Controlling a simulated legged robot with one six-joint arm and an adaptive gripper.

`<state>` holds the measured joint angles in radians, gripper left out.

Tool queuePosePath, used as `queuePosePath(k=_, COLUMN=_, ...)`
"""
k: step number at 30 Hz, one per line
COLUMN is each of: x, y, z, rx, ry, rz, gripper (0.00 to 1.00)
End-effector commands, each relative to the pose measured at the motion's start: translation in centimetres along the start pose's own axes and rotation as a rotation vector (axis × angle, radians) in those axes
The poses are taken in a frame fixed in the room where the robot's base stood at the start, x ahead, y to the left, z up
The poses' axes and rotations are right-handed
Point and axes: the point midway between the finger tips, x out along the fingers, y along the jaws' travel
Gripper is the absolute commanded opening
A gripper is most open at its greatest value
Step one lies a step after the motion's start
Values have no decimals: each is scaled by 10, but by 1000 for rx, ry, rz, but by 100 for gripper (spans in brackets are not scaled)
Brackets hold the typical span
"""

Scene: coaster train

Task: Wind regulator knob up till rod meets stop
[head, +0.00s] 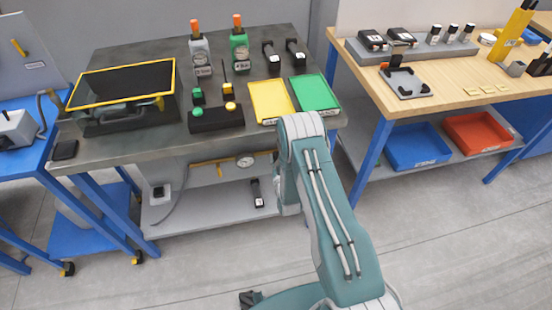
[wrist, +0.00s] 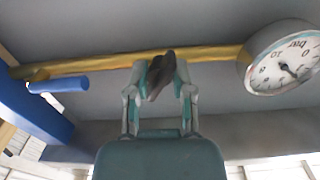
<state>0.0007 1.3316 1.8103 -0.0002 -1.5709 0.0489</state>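A dark knob (wrist: 161,75) sits below a yellow pipe (wrist: 95,63) in the wrist view. My gripper (wrist: 163,72) has one finger on each side of the knob. The fingers are close to it, but I cannot tell whether both press on it. A round white dial gauge (wrist: 287,64) is at the right end of the visible pipe. A short blue rod (wrist: 58,85) sticks out at the left; I cannot identify a stop. In the head view the pipe (head: 210,168) and gauge (head: 245,161) are under the dark bench, and my arm hides my gripper.
The dark bench top (head: 150,145) overhangs the pipe, with a grey lower shelf (head: 215,212) beneath. A black handheld item (head: 257,193) is by the shelf. A wooden bench (head: 440,85) with blue (head: 418,147) and red (head: 477,131) bins stands right. Floor in front is open.

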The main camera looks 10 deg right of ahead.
Motion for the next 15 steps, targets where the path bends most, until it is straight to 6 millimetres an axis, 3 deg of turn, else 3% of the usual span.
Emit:
queuePosePath(k=5, x=1, y=0, z=0, rx=16, ry=1, rz=-1, gripper=0)
queuePosePath(k=15, x=1, y=0, z=0, rx=232, ry=1, rz=-1, gripper=0)
